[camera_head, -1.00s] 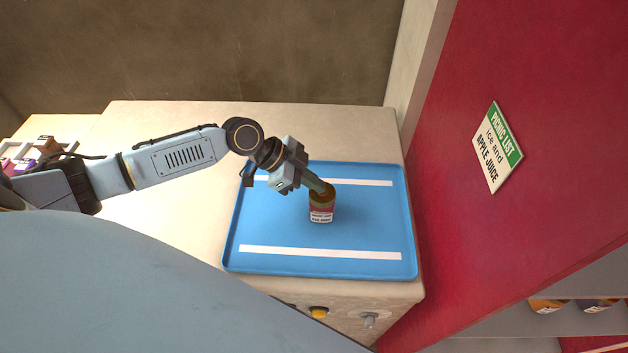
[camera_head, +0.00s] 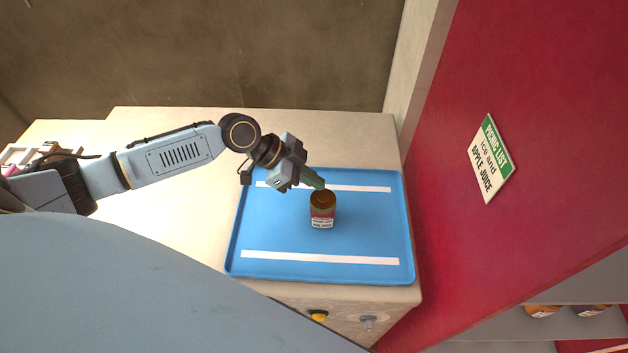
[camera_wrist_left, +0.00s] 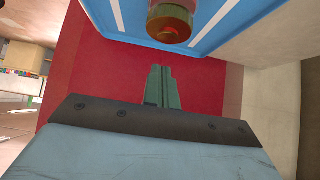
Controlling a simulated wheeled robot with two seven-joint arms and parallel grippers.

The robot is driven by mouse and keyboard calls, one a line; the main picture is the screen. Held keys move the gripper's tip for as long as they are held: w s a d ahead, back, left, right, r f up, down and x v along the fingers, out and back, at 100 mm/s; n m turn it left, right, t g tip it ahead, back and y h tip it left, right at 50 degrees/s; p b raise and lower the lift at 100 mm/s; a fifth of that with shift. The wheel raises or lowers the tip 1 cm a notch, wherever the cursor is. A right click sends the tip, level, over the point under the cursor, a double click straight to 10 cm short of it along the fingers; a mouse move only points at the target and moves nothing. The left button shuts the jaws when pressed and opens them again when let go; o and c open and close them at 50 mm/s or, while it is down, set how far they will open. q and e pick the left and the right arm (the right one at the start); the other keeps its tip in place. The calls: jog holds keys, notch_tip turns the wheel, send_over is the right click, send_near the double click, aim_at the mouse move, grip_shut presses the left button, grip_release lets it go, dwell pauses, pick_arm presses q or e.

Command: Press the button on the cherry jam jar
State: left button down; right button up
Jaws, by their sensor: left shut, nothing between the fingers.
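The jam jar (camera_head: 322,212), with a brown lid and a red and white label, stands upright on the blue tray (camera_head: 260,268). Its label is too small to read. In the left wrist view the jar (camera_wrist_left: 170,24) shows at the top, cut off by the edge, with its lid toward the camera. My left gripper (camera_head: 322,186) is shut and empty, its green fingertips just behind and above the jar's lid. In the left wrist view the closed fingers (camera_wrist_left: 162,72) show below the lid with a gap between. No separate button can be made out. My right gripper is not in view.
The tray has two white stripes and lies on a pale counter (camera_head: 180,215). A yellow knob (camera_head: 318,315) and a grey knob (camera_head: 368,322) sit on its front. A red wall with a sign (camera_head: 492,158) stands at right.

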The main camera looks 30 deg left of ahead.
pick_arm(q)
jog(key=b+v, duration=0.1)
jog(key=v, duration=0.8)
jog(key=shift+a+r, duration=0.2)
